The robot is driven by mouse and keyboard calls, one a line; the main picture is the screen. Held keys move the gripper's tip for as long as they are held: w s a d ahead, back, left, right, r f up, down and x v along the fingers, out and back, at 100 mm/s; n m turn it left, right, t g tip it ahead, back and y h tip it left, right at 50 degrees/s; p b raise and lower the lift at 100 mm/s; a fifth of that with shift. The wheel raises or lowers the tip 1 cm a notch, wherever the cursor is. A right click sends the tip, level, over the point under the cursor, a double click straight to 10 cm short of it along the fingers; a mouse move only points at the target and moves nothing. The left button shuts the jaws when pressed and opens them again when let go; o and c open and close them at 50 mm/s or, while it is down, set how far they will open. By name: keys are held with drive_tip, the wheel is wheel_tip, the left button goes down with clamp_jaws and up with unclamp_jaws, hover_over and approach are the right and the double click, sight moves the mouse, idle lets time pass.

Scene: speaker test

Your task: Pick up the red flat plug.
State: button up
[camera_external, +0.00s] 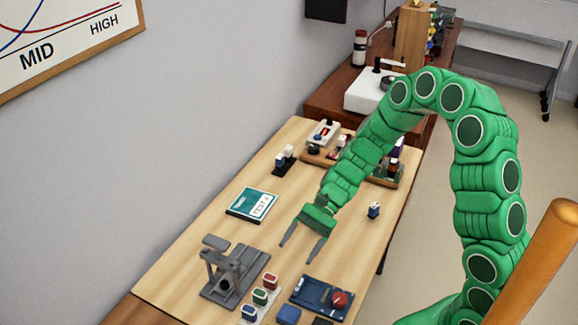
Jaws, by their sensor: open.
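A small red-topped block (271,280), which looks like the red flat plug, stands at the far end of a short row on a light strip near the front of the wooden table. A green-topped one (259,296) and a blue-topped one (248,312) stand beside it in the row. My gripper (301,252) is open and empty, with its two fingers pointing down toward the table. In the picture it is above and a little right of the red plug, apart from it. Its exact height over the table is hard to tell.
A grey stand (234,272) is just left of the plug row. A blue device with a red knob (340,299) is to its right. A teal booklet (252,204) lies farther back, and a small blue plug (374,210) stands at right. Clear wood (225,230) lies between.

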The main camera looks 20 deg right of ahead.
drive_tip(key=m, duration=0.2)
approach(271, 278)
drive_tip(key=shift+s+a+f+y, duration=0.2)
drive_tip(key=shift+s+a+f, duration=0.15)
drive_tip(key=shift+a+f, duration=0.15)
drive_tip(key=shift+s+a+f+y, duration=0.2)
drive_tip(key=shift+s+a+f, duration=0.15)
drive_tip(key=shift+f, duration=0.25)
drive_tip(key=shift+x, duration=3.7)
drive_tip(key=shift+w+f, duration=0.1)
drive_tip(key=shift+f, duration=0.05)
drive_tip(key=shift+c, duration=0.5)
drive_tip(key=c, duration=0.9)
